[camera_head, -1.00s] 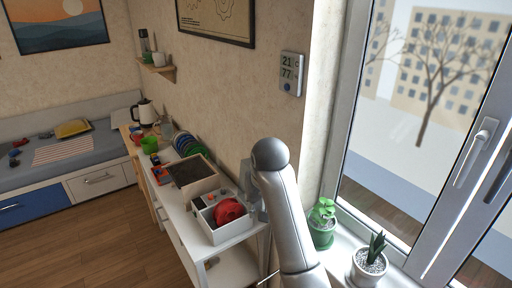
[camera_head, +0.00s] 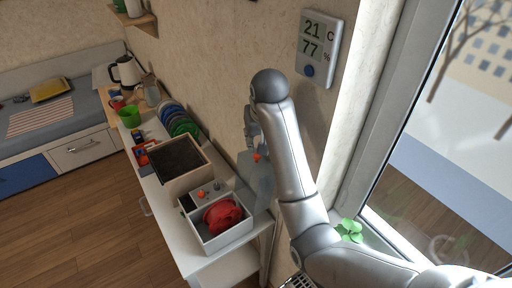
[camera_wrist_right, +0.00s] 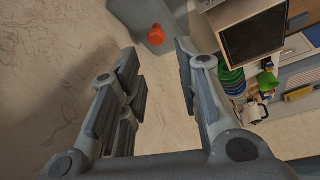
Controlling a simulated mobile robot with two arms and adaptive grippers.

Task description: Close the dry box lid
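The dry box (camera_head: 229,238) is a white open-topped box on the near end of the white bench. A red spool (camera_head: 222,215) lies inside it. Its grey lid (camera_head: 257,183) stands open, upright at the wall side, with an orange-red knob (camera_head: 256,157). In the right wrist view the lid (camera_wrist_right: 133,14) and knob (camera_wrist_right: 156,35) show beyond the fingers. My right gripper (camera_head: 252,127) is above the lid, partly hidden by my arm. In the wrist view the right gripper (camera_wrist_right: 155,60) is open, with nothing between its fingers. My left gripper is not in view.
A wood-framed box with a dark top (camera_head: 181,158) sits beside the dry box. Coloured plates (camera_head: 178,119), a green cup (camera_head: 129,116) and a kettle (camera_head: 125,71) stand farther along. The wall and window frame are close to my right arm. A green plant (camera_head: 349,230) is below it.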

